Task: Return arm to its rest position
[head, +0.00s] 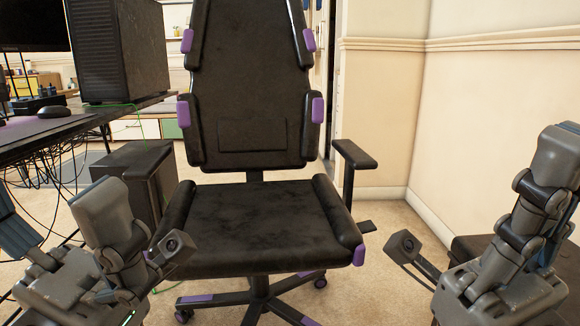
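My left arm comes in at the lower left, folded, with grey links and a small camera-like block on a bracket beside the chair seat. My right arm stands at the lower right, its similar block pointing toward the chair. Both arms are bent and apart from each other. The fingers of both grippers do not show; the lower parts of the arms are cut off by the bottom edge. I see no object held.
A black office chair (250,222) with purple trim stands between my arms. A desk (60,135) at the left bears a black computer tower (121,50), a mouse (52,111) and part of a monitor (32,22). Cables hang below. A cream wall (490,130) closes the right side.

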